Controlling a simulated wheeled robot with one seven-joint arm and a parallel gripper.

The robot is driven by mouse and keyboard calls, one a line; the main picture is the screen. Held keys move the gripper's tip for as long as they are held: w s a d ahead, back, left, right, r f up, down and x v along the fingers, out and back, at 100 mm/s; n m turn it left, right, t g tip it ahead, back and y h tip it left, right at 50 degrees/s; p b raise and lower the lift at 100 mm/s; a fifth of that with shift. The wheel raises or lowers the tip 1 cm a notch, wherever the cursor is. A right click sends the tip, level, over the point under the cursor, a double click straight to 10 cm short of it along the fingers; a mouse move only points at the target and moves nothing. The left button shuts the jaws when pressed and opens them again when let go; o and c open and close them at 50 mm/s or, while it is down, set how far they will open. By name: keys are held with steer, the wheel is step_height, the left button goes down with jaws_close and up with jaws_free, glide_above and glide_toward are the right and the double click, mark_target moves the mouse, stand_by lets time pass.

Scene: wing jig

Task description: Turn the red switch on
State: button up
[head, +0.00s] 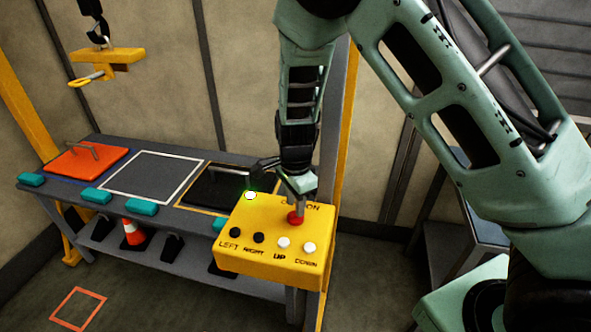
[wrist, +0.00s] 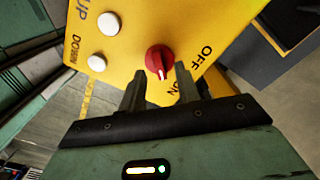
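The red switch (head: 295,218) is a round knob on the top right of the yellow control box (head: 262,248). In the wrist view the red switch (wrist: 159,58) shows a white pointer mark at its lower edge, on the side of the ON label; the OFF label is farther to the right. My gripper (head: 298,190) is right above the knob in the head view and hides part of it. In the wrist view my gripper (wrist: 159,78) is open, with its two fingers apart and the knob at their tips, roughly between them. I cannot tell whether they touch it.
A yellow hoist hook (head: 108,56) hangs at upper left.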

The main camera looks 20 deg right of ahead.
step_height(320, 180, up, 15)
steer(key=b, duration=0.2)
steer(key=shift+r+b, duration=0.15)
steer(key=shift+b, duration=0.15)
steer(key=s+a+f+n+b, duration=0.2)
steer(key=s+f+n+b, duration=0.1)
steer(key=s+n, duration=0.5)
steer(key=s+a+f+n+b, duration=0.2)
steer(key=s+f+n+b, duration=0.1)
steer(key=s+n, duration=0.5)
steer(key=s+a+f+n+b, duration=0.2)
steer(key=s+f+n+b, duration=0.1)
steer(key=s+n, duration=0.5)
steer(key=s+f, duration=0.1)
steer(key=s, duration=0.1)
steer(key=shift+s+a+y, duration=0.3)
steer(key=shift+s, duration=0.1)
